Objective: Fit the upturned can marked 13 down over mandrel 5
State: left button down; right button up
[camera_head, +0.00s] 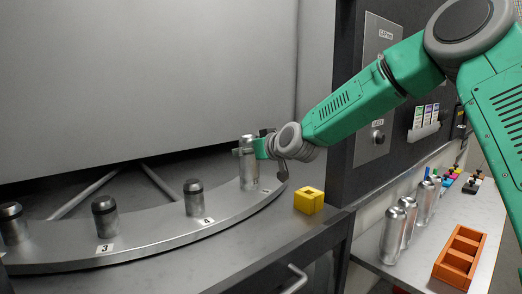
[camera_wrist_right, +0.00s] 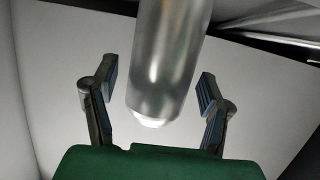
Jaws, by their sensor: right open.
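A silver upturned can (camera_head: 248,170) stands upright at the right end of the curved rail (camera_head: 155,237), at the place after mandrel 4 (camera_head: 194,199). No mandrel shows there; the can hides whatever it stands on. Its mark cannot be read. My right gripper (camera_head: 256,148) is at the can's upper part. In the right wrist view the can (camera_wrist_right: 170,60) is between the two open fingers (camera_wrist_right: 157,88), with a gap on both sides. My left gripper is not in view.
Mandrel 3 (camera_head: 105,217) and another mandrel (camera_head: 12,222) stand bare to the left. A yellow block (camera_head: 309,200) sits near the bench edge. Several cans (camera_head: 391,236) and an orange crate (camera_head: 461,257) are on the side table. A dark panel (camera_head: 350,150) stands right of the gripper.

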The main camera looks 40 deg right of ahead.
jog(key=v, duration=0.8)
jog(key=shift+s, duration=0.2)
jog(key=shift+d, duration=0.1)
